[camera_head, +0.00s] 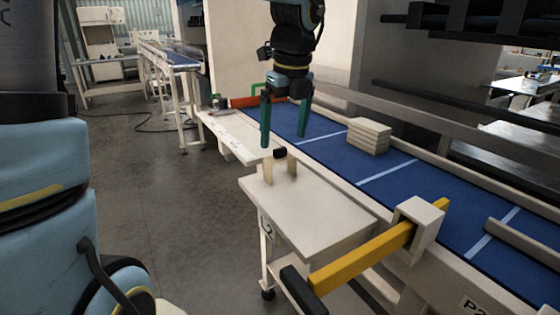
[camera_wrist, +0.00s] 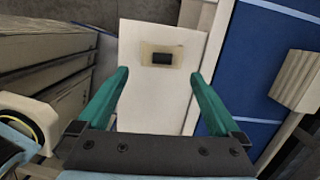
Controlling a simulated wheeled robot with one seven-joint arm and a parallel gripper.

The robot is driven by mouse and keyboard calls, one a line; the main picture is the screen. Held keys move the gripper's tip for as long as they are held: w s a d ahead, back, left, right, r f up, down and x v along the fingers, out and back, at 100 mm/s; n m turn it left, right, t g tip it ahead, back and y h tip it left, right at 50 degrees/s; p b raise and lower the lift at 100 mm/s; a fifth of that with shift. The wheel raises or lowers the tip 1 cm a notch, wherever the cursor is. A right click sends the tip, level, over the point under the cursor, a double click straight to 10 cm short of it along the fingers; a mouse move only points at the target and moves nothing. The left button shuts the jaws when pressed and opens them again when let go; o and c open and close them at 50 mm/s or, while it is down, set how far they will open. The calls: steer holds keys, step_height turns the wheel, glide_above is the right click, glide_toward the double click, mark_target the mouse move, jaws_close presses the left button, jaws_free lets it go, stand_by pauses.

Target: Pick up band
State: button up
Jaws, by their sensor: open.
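A small black piece (camera_head: 280,153) sits at the top of a tan stand with two uprights (camera_head: 268,171) on a pale side table (camera_head: 315,215). In the wrist view the black piece (camera_wrist: 162,58) shows inside a tan rectangle (camera_wrist: 146,55), between and beyond my fingertips. I cannot tell whether the band is the black piece or the tan part. My gripper (camera_head: 284,143) has two green fingers, points down and is open and empty above the piece. In the wrist view my gripper (camera_wrist: 160,75) is spread wider than the black piece.
A blue conveyor (camera_head: 340,155) runs along the right, with a stack of pale slabs (camera_head: 369,136) on it. A yellow bar (camera_head: 365,257) with a black end crosses the side table's near edge. An orange roll (camera_head: 257,102) lies behind my gripper. Grey floor is open at left.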

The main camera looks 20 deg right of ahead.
mark_target(280, 157)
steer(key=f, duration=0.2)
steer(key=w+f+p, duration=0.1)
steer(key=f, duration=0.2)
steer(key=w+f, duration=0.1)
steer(key=f, duration=0.2)
steer(key=shift+a+f, duration=0.1)
steer(key=shift+a, duration=0.05)
steer(key=shift+c, duration=0.2)
steer(key=c, duration=0.8)
